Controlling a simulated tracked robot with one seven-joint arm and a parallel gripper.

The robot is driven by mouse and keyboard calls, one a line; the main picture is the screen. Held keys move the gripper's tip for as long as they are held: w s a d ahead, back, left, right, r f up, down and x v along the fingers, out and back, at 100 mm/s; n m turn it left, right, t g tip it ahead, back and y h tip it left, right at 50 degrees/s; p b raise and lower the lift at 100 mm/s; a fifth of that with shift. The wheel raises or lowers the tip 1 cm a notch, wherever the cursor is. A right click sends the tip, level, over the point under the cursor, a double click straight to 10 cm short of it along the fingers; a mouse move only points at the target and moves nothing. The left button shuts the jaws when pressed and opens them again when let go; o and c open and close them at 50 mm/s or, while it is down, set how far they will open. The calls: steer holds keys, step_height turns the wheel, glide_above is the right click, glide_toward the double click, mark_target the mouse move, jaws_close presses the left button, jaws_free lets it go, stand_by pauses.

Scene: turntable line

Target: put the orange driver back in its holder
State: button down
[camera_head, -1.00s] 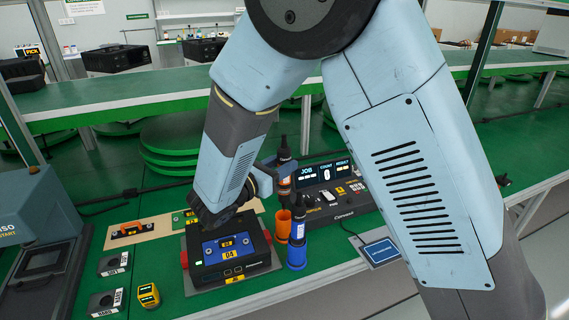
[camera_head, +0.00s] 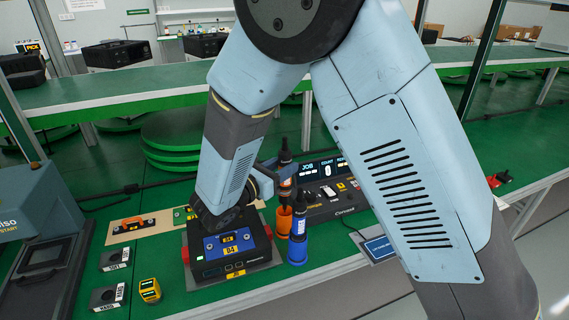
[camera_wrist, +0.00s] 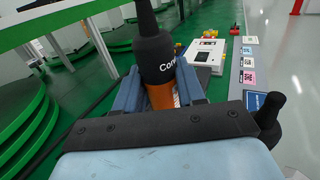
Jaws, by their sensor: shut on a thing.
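The orange driver (camera_head: 286,185) has a black upper body and an orange lower part, and stands about upright. My gripper (camera_wrist: 160,82) is shut on it, with a blue finger on each side of its body in the wrist view. The orange holder (camera_head: 284,222) is an open cup directly below the driver in the head view. The driver's lower end is at the cup's mouth; I cannot tell whether it is inside or just above or behind the rim. In the wrist view the holder is hidden.
A blue driver (camera_head: 299,218) stands in a blue holder (camera_head: 297,250) close beside the orange holder. A black fixture (camera_head: 232,256) with a blue plate is just left. A control console (camera_head: 340,200) stands behind right. Small blocks lie on the green bench at left.

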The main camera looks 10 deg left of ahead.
mark_target(282, 185)
steer(key=shift+f, duration=1.25)
steer(key=shift+f, duration=2.7)
steer(key=c, duration=0.6)
jaws_free()
steer(key=v, duration=1.3)
steer(key=shift+s, duration=0.4)
steer(key=shift+a+f, duration=0.1)
steer(key=shift+a, duration=0.05)
